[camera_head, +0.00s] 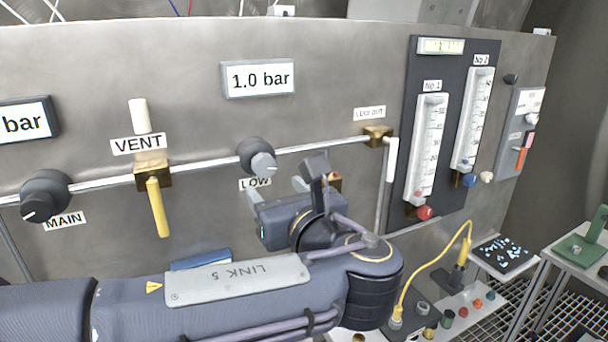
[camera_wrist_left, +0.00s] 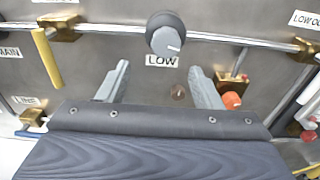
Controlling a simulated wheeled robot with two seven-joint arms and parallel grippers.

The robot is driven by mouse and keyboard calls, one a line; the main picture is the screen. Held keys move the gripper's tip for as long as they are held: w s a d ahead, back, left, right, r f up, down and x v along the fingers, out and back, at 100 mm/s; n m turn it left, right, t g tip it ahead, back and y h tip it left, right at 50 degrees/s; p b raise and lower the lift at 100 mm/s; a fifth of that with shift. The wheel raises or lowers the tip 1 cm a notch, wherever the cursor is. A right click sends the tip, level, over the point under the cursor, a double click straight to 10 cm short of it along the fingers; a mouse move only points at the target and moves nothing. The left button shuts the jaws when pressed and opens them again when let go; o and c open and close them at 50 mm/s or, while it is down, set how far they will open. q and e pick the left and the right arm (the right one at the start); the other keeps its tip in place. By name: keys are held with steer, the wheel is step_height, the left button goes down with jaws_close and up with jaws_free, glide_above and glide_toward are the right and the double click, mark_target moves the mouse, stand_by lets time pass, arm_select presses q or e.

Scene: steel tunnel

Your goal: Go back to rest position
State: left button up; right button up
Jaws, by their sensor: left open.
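My left arm comes in from the left across the head view. Its gripper (camera_head: 276,190) is in front of the steel panel, just below the LOW knob (camera_head: 258,157). In the left wrist view the two grey fingers (camera_wrist_left: 160,78) are spread apart with nothing between them. The dark round knob (camera_wrist_left: 166,36) with its grey face shows above the fingertips, apart from them. My forearm and wrist hide part of the lower panel. My right gripper is in neither view.
The yellow VENT lever (camera_head: 158,207) and MAIN knob (camera_head: 45,195) are left along the pipe. Low tables with a dark tray (camera_head: 505,253) and a green device (camera_head: 585,245) stand at lower right.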

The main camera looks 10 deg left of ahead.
arm_select(q)
steer(key=s+a+f+n+g+h, duration=0.25)
steer(key=a+f+n+g, duration=0.35)
steer(key=a+f, duration=0.55)
steer(key=s+a+f+n+g+h, duration=0.3)
steer(key=s+a+f+n, duration=0.2)
steer(key=s+f+n, duration=0.3)
steer(key=s+d+f+n+h, duration=0.6)
steer(key=s+n, duration=0.4)
steer(key=n, duration=0.7)
steer(key=shift+d+f+h, duration=0.3)
steer(key=shift+f+h, duration=0.55)
steer(key=shift+h, duration=0.3)
steer(key=shift+s, duration=0.1)
